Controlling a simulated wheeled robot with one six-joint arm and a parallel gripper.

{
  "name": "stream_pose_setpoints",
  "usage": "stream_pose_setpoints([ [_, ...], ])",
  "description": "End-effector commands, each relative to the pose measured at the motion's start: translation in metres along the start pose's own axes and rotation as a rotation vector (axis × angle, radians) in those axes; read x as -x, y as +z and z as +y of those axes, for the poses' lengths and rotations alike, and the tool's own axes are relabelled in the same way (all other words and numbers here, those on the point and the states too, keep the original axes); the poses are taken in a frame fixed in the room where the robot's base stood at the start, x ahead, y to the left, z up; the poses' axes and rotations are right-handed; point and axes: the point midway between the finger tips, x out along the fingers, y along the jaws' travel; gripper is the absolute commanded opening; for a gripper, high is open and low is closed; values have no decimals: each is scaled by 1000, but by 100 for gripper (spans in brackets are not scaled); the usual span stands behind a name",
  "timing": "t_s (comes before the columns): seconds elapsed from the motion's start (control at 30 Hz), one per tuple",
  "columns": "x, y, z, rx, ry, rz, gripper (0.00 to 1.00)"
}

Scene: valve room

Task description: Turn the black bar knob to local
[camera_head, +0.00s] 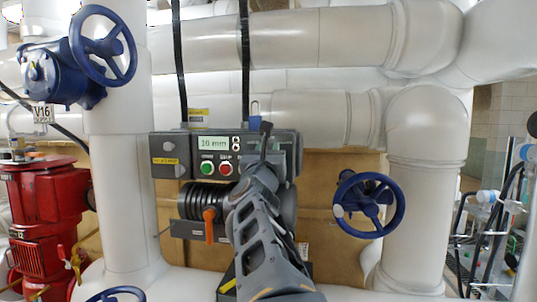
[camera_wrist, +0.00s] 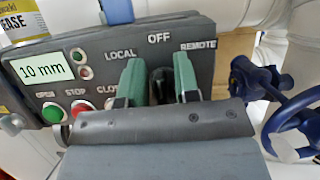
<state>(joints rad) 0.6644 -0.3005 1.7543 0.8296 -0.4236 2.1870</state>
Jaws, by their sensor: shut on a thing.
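The dark grey control panel (camera_head: 172,137) holds the selector labelled LOCAL, OFF and REMOTE, which I read in the wrist view (camera_wrist: 205,65). The black bar knob (camera_wrist: 162,84) sits below the OFF label, between the two green fingers of my gripper (camera_wrist: 160,76). The gripper is shut on it. The knob looks roughly in line with OFF, but its lower part is hidden by my gripper and its exact angle is hard to tell. In the head view my arm covers the knob and the right part of the panel.
Left of the knob are a green button (camera_wrist: 53,113), a red STOP button (camera_wrist: 82,108) and a display (camera_wrist: 42,70) reading 10 mm. A blue handwheel (camera_head: 368,202) stands close on the right. An orange lever (camera_head: 209,222) sits below the panel. White pipes surround it.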

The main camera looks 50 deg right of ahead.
Motion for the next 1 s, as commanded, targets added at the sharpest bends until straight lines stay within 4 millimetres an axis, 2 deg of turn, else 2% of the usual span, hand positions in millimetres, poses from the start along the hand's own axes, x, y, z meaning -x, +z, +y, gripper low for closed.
stream_pose_setpoints([
  [0.17, 2, -4, 2, 92, 38, -2, 6],
  [0.6, 2, -5, 8, 460, 190, 0, 5],
  [1.0, 2, -5, 11, 602, 251, 3, 5],
])
